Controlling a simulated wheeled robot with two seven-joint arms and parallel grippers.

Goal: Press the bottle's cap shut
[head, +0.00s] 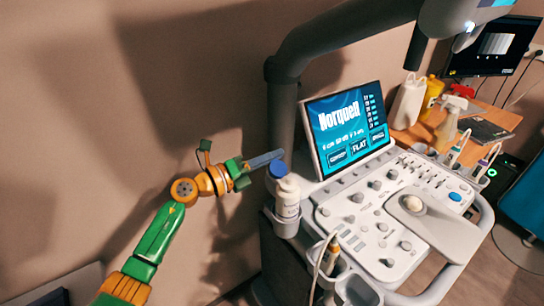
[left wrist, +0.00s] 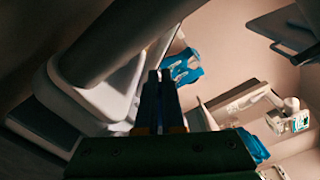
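A white bottle (head: 288,198) stands in a round holder (head: 283,227) at the left edge of the ultrasound console. Its blue cap (head: 278,169) sits at the bottle's upper left, off-centre from the white top, and looks tilted open. My left gripper (head: 281,154) comes in from the left, with its fingertips just above and behind the cap in the picture. Whether they touch it I cannot tell. In the left wrist view its fingers (left wrist: 159,75) lie together with nothing seen between them. The bottle is not clearly seen there. My right gripper is not in view.
The console's screen (head: 347,128) stands right of the bottle, under a thick dark arm (head: 330,38). A probe (head: 324,255) hangs in front of the console. A wooden table (head: 408,136) holds bottles at the back right. Bare wall lies behind my left arm.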

